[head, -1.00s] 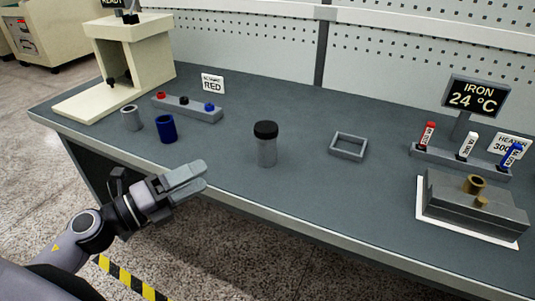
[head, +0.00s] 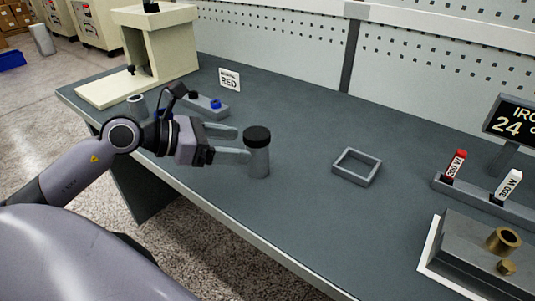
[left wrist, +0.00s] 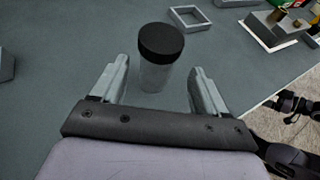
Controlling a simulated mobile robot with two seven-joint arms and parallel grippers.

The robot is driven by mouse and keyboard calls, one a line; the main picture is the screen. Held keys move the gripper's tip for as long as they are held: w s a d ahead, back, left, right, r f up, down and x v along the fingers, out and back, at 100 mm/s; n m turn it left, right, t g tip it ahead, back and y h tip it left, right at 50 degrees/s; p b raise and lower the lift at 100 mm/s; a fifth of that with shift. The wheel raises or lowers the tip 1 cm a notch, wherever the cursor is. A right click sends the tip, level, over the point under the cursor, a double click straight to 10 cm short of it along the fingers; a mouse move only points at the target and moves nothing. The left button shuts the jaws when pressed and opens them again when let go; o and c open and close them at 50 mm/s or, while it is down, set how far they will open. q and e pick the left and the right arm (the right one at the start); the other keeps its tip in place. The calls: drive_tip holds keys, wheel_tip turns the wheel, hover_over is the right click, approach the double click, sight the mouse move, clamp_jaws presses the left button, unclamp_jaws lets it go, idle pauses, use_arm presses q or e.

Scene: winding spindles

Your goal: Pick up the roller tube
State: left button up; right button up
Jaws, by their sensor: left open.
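The roller tube (head: 258,160), a grey see-through cylinder with a black cap, stands upright on the bench. It also shows in the left wrist view (left wrist: 154,77), centred ahead of the jaws. My left gripper (head: 240,144) is open and low over the bench at the tube's left side. In the left wrist view the two fingers (left wrist: 159,68) point at the tube, one on each side, with a gap to each. Nothing is held.
A square grey frame (head: 357,167) lies right of the tube. A metal block with brass parts (head: 475,254) and a rack with red and white cartridges (head: 482,201) stand further right. A grey cup (head: 137,105) and cream machine (head: 160,50) are at left. The bench around the tube is mostly clear.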

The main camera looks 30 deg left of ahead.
sight(258, 147)
use_arm(q)
drive_tip(key=shift+p+x, duration=0.6)
drive_tip(key=shift+x, duration=2.75)
drive_tip(key=shift+a+f, duration=0.1)
drive_tip(key=shift+f, duration=0.05)
drive_tip(key=c, duration=1.2)
